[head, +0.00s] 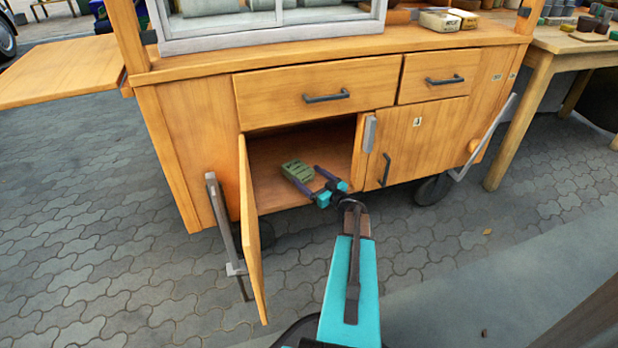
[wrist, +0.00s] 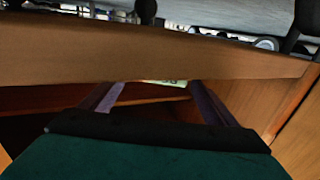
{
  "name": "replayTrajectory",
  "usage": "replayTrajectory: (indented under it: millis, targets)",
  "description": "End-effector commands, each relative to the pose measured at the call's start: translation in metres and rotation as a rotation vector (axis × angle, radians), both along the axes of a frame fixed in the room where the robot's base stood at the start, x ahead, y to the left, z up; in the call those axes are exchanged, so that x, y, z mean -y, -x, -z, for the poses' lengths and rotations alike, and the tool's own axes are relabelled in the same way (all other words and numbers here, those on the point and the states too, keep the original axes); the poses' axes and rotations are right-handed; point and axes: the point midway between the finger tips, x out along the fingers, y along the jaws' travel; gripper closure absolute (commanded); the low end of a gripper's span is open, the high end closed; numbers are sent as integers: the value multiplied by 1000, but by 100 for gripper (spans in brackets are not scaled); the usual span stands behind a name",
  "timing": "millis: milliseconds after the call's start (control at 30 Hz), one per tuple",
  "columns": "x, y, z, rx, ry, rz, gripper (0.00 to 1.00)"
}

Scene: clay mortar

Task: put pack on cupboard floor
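A small green pack (head: 298,171) with dark lettering is inside the open cupboard, over its wooden floor (head: 272,198). It looks to be lying on that floor, though I cannot be sure of the contact. My gripper (head: 306,175) reaches in through the opening, its two purple fingers spread apart at the pack's near end. In the wrist view my gripper (wrist: 156,84) also shows its fingers wide apart. Only a thin green strip of the pack (wrist: 168,82) shows there, beyond the fingertips; the cupboard's front rail hides the rest.
The cupboard door (head: 250,230) stands open on the left, its edge towards me. A closed door (head: 415,140) is right of the opening, and drawers (head: 318,93) are just above it. A metal leg (head: 226,225) stands at the left. Paving in front is free.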

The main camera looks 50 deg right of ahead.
Motion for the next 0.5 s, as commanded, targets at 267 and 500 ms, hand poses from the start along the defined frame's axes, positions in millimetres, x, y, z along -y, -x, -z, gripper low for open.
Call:
replayTrajectory:
  millis: [267, 500]
  targets:
    - [0, 0, 0, 0, 0, 0, 14]
    - [-1, 5, -3, -1, -1, 1, 14]
